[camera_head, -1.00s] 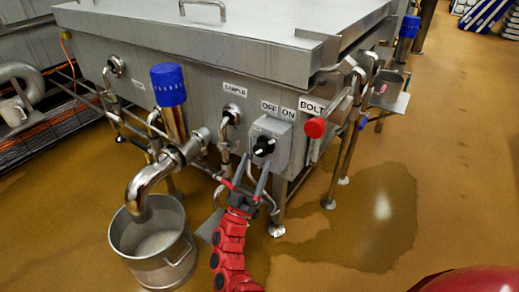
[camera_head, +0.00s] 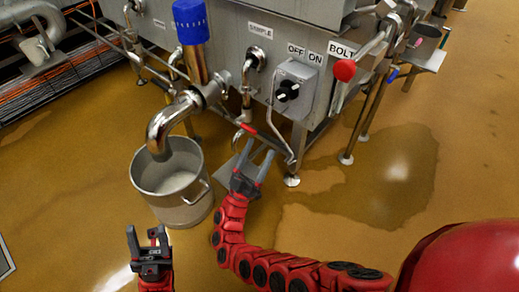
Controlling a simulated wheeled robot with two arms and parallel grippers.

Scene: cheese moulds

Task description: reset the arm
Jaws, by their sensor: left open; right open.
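My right gripper (camera_head: 256,157) is open and empty, its fingers pointing up, below and a little left of the switch box (camera_head: 297,90). It is apart from the black knob (camera_head: 288,91) on that box, which has OFF and ON labels above it. My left gripper (camera_head: 147,236) is open and empty at the bottom left, in front of the steel pot (camera_head: 184,215). Both arms are red; the right one curves in from the lower right.
The steel vat (camera_head: 235,30) stands at the back with a blue-capped valve (camera_head: 191,22), a curved spout (camera_head: 160,132) above the pot, and a red-knobbed lever (camera_head: 344,70). Pipes and legs stand below it. The wet floor (camera_head: 390,200) at the right is clear.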

